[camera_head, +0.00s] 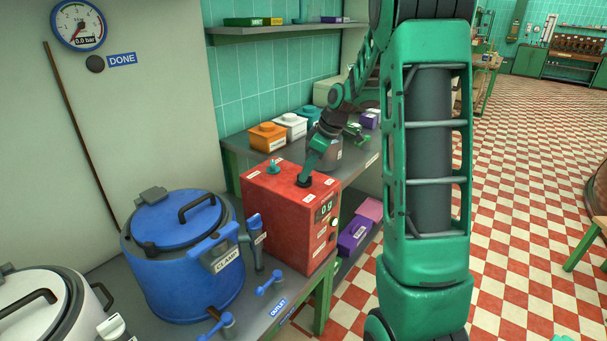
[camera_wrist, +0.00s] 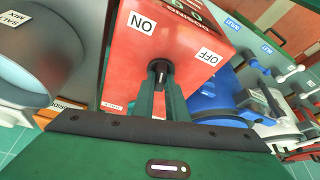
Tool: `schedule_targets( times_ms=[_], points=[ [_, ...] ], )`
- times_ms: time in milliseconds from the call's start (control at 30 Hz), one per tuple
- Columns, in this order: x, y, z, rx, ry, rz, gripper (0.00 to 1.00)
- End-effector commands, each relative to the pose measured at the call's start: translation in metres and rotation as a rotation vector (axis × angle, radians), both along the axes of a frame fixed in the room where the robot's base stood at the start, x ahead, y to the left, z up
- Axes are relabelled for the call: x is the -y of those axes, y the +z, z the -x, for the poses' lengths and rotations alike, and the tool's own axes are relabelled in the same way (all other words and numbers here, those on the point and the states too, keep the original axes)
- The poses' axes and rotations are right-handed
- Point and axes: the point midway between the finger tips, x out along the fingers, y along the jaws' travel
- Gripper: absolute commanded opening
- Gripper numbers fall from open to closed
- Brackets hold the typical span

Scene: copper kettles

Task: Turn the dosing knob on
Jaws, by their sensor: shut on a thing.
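The red dosing box (camera_head: 288,222) stands on the bench, with a small display on its front that seems to read 0 g. Its black dosing knob (camera_head: 303,182) is on the top face. In the wrist view the knob (camera_wrist: 160,70) sits between an ON label (camera_wrist: 141,22) and an OFF label (camera_wrist: 209,57). My gripper (camera_wrist: 165,88) is shut on the knob from above, a green finger on each side. The fingers partly hide the knob, and I cannot tell for sure which label its pointer faces. A smaller green knob (camera_head: 273,166) is on the same top face.
A blue lidded kettle (camera_head: 188,280) with a clamp stands left of the box, beside blue outlet valves (camera_head: 270,284). A white kettle (camera_head: 40,310) is at the lower left. Orange (camera_head: 267,137) and white canisters (camera_head: 290,126) stand behind. The checkered floor at right is largely clear.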

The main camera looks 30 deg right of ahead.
Motion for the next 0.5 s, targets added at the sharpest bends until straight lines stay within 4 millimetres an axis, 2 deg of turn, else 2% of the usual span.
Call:
schedule_targets(
  times_ms=[200,500],
  points=[
    [0.0019,0.0003,-0.0024,0.002,0.193,0.001,0.0],
    [0.0022,0.0007,-0.0037,0.003,0.391,0.001,0.0]
  ],
)
